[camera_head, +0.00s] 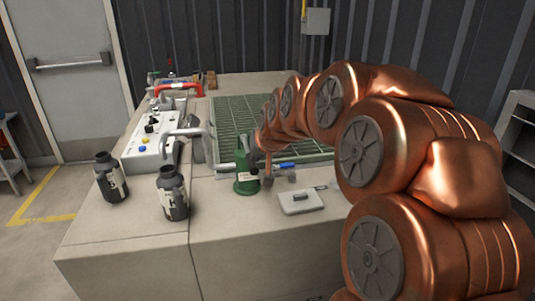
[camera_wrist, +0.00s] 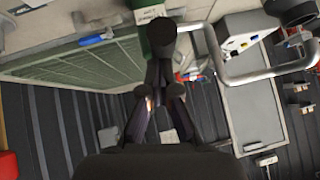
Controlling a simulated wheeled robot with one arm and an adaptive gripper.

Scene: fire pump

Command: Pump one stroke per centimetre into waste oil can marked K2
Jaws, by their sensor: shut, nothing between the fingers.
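Two dark cans with pale labels stand at the front left of the bench: the left can (camera_head: 110,180) and the right can (camera_head: 173,198). Their marks are too small to read, so I cannot tell which is K2. A green container (camera_head: 246,182) with a pale label stands right of them; it also shows at the top of the wrist view (camera_wrist: 146,17). My gripper (camera_head: 262,178) is shut and empty, close beside the green container in the head view. In the wrist view my gripper (camera_wrist: 167,42) overlaps the green container; I cannot tell whether they touch.
A control panel (camera_head: 150,138) with knobs and a grey bent pipe (camera_head: 207,138) lie behind the cans. A red handle (camera_head: 180,87) is farther back. A green grating (camera_head: 228,115) fills the bench middle. A blue-handled tool (camera_head: 287,166) and grey flat block (camera_head: 300,202) lie right.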

